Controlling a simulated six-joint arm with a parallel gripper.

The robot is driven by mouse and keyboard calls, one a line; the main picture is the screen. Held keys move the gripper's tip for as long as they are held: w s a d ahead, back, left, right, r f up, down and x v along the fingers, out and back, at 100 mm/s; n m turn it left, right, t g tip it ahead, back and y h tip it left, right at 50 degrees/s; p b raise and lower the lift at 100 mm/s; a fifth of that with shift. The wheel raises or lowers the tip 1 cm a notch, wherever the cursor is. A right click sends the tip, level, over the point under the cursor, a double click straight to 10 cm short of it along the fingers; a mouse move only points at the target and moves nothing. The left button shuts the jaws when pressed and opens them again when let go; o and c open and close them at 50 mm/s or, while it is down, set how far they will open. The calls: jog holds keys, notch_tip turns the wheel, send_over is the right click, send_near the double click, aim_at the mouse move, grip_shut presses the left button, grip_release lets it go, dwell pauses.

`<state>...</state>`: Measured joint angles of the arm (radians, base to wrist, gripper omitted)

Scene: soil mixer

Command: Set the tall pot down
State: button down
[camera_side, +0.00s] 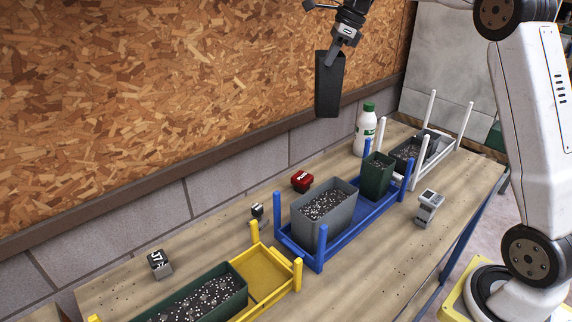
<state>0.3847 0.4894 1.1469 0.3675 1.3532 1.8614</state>
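The tall pot (329,88) is dark, almost black, narrow and slightly tilted. It hangs in the air in front of the chipboard wall, well above the bench. My gripper (331,57) is at its top edge, with a finger against the pot's wall near the rim. It appears shut on that rim; the other finger is hidden. The inside of the pot cannot be seen.
A blue rack (345,236) holds a grey soil-filled pot (322,214) and a green pot (377,178). A yellow rack (266,277) holds a long green planter (205,298) and has bare floor beside it.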

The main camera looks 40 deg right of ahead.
aim_at(336, 95)
jog(key=d, duration=0.3)
jog(key=shift+d+f+m, duration=0.2)
jog(key=shift+f+m, duration=0.1)
jog(key=shift+f, duration=0.1)
notch_tip(336, 95, down, 10)
jog(key=shift+f, duration=0.1)
notch_tip(336, 95, down, 7)
dwell(0.3)
jog(key=shift+f, duration=2)
jog(key=c, duration=0.8)
grip_release()
jog(key=shift+a, duration=0.1)
